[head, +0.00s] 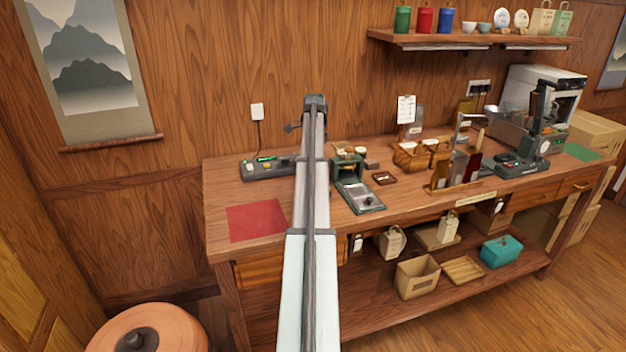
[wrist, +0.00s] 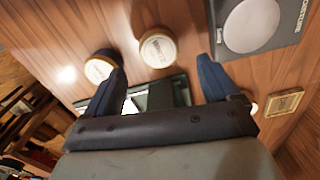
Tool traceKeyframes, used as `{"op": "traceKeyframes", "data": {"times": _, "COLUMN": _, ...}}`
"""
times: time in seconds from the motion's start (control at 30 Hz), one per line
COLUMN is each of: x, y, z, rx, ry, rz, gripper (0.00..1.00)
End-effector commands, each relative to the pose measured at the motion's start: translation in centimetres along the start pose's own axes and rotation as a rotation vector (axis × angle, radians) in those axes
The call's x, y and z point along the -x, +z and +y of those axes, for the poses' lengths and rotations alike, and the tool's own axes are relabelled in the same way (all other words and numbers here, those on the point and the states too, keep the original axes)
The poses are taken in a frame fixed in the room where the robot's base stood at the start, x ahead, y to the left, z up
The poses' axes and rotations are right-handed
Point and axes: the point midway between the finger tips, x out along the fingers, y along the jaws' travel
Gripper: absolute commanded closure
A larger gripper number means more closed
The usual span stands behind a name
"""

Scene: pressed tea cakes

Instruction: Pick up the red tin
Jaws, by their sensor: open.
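The red tin (head: 425,20) stands upright on the wall shelf (head: 470,38) in the head view, between a green tin (head: 403,20) and a blue tin (head: 445,20). It is not seen in the wrist view. My gripper (wrist: 160,68) is open in the wrist view, its two dark fingers apart above the workbench. A round cream-topped container (wrist: 158,47) shows between and beyond the fingertips, and another (wrist: 100,66) is by the left finger. No object is clearly held. In the head view my arm reaches over the bench, left of and below the shelf; the fingers are hidden there.
White cups (head: 469,28) and paper bags (head: 542,20) share the shelf. The bench carries a red mat (head: 256,220), a green device (head: 360,196), wooden racks and a dark press (head: 520,155) at right.

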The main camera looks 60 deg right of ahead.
Motion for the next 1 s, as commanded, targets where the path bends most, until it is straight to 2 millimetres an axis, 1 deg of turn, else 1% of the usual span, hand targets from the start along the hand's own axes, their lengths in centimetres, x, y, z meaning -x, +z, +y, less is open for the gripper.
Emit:
{"op": "traceKeyframes", "data": {"times": 0.03, "x": -0.8, "y": 0.0, "z": 0.1, "rx": 0.000, "ry": 0.002, "rz": 0.000, "gripper": 0.12}}
{"op": "traceKeyframes", "data": {"times": 0.1, "x": -1.5, "y": 0.0, "z": 0.1, "rx": 0.000, "ry": 0.001, "rz": 0.000, "gripper": 0.12}}
{"op": "traceKeyframes", "data": {"times": 0.27, "x": -2.1, "y": 0.1, "z": 0.0, "rx": 0.001, "ry": 0.000, "rz": 0.000, "gripper": 0.12}}
{"op": "traceKeyframes", "data": {"times": 0.37, "x": -2.9, "y": 0.1, "z": 0.1, "rx": 0.001, "ry": 0.000, "rz": 0.000, "gripper": 0.12}}
{"op": "traceKeyframes", "data": {"times": 0.6, "x": -5.9, "y": 0.3, "z": 0.2, "rx": 0.001, "ry": 0.001, "rz": 0.000, "gripper": 0.12}}
{"op": "traceKeyframes", "data": {"times": 0.7, "x": -6.8, "y": 0.3, "z": 0.2, "rx": 0.001, "ry": 0.001, "rz": 0.000, "gripper": 0.12}}
{"op": "traceKeyframes", "data": {"times": 0.93, "x": -7.0, "y": 0.3, "z": 0.1, "rx": 0.001, "ry": 0.000, "rz": 0.000, "gripper": 0.12}}
{"op": "traceKeyframes", "data": {"times": 0.97, "x": -7.0, "y": 0.3, "z": 0.1, "rx": 0.001, "ry": 0.000, "rz": 0.000, "gripper": 0.13}}
{"op": "traceKeyframes", "data": {"times": 1.0, "x": -7.0, "y": 0.3, "z": 0.1, "rx": 0.001, "ry": 0.000, "rz": 0.000, "gripper": 0.17}}
